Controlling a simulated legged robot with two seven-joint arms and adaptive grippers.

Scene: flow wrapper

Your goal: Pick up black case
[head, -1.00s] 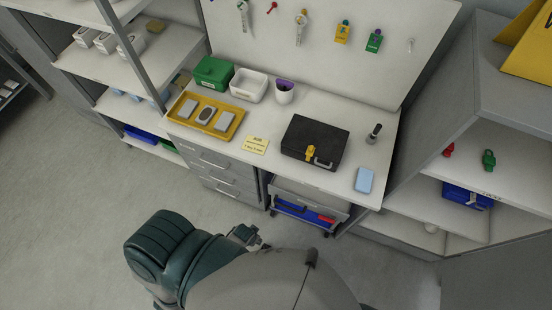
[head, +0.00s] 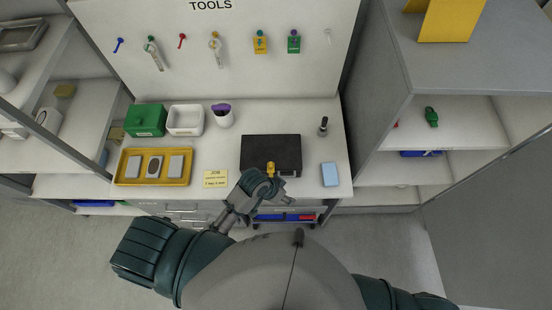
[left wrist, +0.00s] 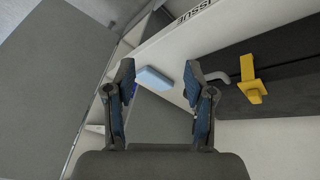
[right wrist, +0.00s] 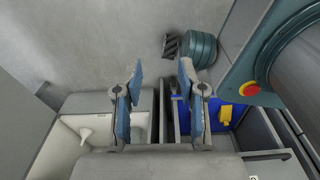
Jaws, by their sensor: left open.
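The case (left wrist: 290,45) fills the right of the left wrist view. My left gripper (left wrist: 160,90) is open and empty, beside the handle and apart from it. In the head view my left arm reaches to the bench's front edge and covers part of the case's front. My right gripper (right wrist: 158,82) is open and empty, low and away from the case; the head view hides it.
A blue block (head: 330,174) lies right of the case, with a dark upright tool (head: 323,126) behind it. A yellow tray (head: 131,168), note card (head: 215,179), green box (head: 146,120) and white bin (head: 185,119) stand left. A blue bin (right wrist: 185,117) is near my right gripper.

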